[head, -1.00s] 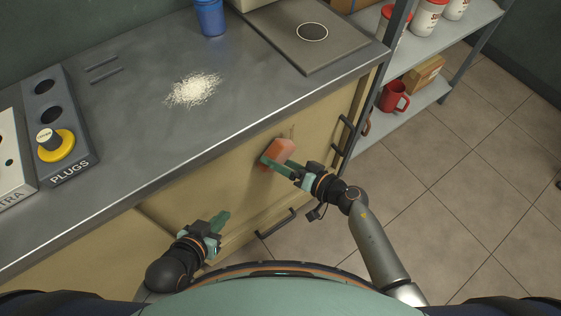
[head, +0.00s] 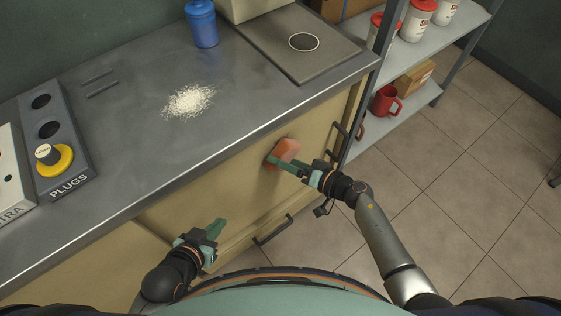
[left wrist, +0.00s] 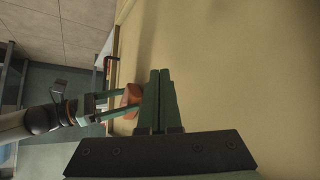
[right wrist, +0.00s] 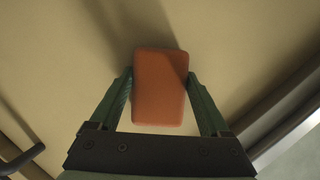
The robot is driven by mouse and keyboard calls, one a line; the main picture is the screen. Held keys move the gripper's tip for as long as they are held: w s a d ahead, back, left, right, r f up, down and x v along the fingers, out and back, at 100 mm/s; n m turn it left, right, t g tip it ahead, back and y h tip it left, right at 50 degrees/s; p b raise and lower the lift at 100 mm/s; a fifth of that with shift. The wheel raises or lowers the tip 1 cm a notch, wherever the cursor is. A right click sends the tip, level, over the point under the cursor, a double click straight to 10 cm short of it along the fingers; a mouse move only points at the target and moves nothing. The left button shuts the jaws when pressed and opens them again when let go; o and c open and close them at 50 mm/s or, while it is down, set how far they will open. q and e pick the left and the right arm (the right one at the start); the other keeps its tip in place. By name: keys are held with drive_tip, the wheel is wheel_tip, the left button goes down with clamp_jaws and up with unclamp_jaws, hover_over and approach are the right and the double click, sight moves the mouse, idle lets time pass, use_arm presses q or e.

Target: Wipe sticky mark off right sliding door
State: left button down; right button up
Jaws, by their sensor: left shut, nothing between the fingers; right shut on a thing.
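An orange-brown sponge (head: 287,150) is held by my right gripper (head: 278,162) against or very close to the tan right sliding door (head: 245,185). In the right wrist view the sponge (right wrist: 160,88) sits between both fingers, with the door (right wrist: 60,50) behind it. No sticky mark shows; the sponge may cover it. My left gripper (head: 220,228) is shut and empty in front of the lower cabinet front, left of the sponge. In the left wrist view its fingers (left wrist: 158,75) are together, and the sponge (left wrist: 132,97) shows beyond them.
Dark handles (head: 273,230) stick out from the cabinet. A shelf (head: 415,115) with a red mug (head: 386,100) stands right. The tiled floor is clear.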

sight(298, 149)
drive_tip(key=shift+w+d, duration=1.25)
drive_tip(key=shift+d, duration=0.2)
drive_tip(key=shift+r+p, duration=0.2)
drive_tip(key=shift+p, duration=0.5)
drive_tip(key=shift+s+a+p, duration=0.5)
drive_tip(key=shift+a+p, duration=0.1)
drive_tip(key=shift+a, duration=0.05)
drive_tip(key=shift+s+a+f+p, duration=0.1)
drive_tip(key=shift+s+a+p, duration=0.65)
drive_tip(key=shift+a, duration=0.45)
drive_tip(key=shift+s+a+p, duration=0.55)
drive_tip(key=shift+s+a, duration=0.5)
drive_tip(key=shift+a, duration=0.2)
wheel_tip(298, 149, up, 2)
drive_tip(key=p, duration=0.2)
drive_tip(key=shift+w+p, duration=0.1)
drive_tip(key=shift+p, duration=0.2)
drive_tip(key=shift+w+d, duration=0.6)
drive_tip(key=shift+d, duration=0.25)
drive_tip(key=shift+w+d, duration=0.6)
drive_tip(key=shift+d, duration=0.2)
drive_tip(key=shift+w+d, duration=0.45)
drive_tip(key=shift+d, duration=0.3)
drive_tip(key=shift+w+d, duration=0.45)
drive_tip(key=shift+d, duration=0.3)
drive_tip(key=shift+w, duration=0.15)
